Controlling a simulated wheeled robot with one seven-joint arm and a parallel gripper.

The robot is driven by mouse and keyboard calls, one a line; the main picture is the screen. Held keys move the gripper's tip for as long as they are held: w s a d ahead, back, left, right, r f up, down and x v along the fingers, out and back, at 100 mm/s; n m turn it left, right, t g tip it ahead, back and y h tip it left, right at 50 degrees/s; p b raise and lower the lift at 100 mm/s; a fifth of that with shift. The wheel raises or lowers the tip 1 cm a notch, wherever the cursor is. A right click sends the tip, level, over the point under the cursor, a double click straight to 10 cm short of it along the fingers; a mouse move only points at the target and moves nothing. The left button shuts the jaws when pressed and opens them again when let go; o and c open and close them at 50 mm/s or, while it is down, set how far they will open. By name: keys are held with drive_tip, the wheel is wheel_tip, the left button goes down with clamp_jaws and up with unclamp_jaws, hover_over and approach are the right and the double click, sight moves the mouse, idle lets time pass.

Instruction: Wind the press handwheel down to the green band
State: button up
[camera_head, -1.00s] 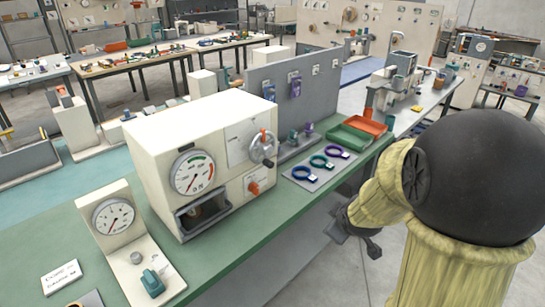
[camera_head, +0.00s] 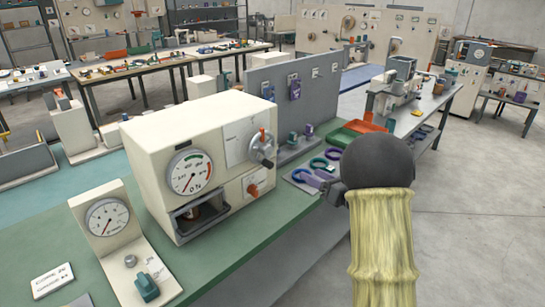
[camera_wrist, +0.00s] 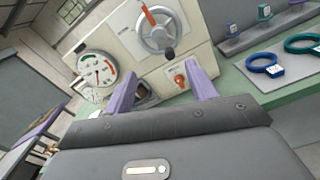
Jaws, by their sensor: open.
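The press (camera_head: 200,160) is a cream box on the green bench. Its handwheel (camera_head: 263,148) is a grey wheel with a red-orange pointer on the front panel; it shows larger in the wrist view (camera_wrist: 157,30), with a dark knob at its lower right. The dial (camera_head: 190,172) has a green band at the top and a red part at the right; its needle points to the lower left in the head view. The dial also shows in the wrist view (camera_wrist: 96,68). My gripper (camera_wrist: 160,82) is open and empty, its purple fingers apart and short of the handwheel.
An orange-red knob (camera_head: 253,189) sits below the handwheel. Ring tools on a plate (camera_head: 294,178), a green tray (camera_head: 343,137) and a grey upright panel (camera_head: 320,95) stand right of the press. A second gauge stand (camera_head: 108,225) is at the left.

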idle(0.3)
drive_tip(key=p, duration=0.5)
approach(269, 152)
drive_tip(key=x, duration=0.8)
drive_tip(key=shift+w+a, duration=0.15)
drive_tip(key=shift+w, duration=0.05)
drive_tip(key=c, duration=1)
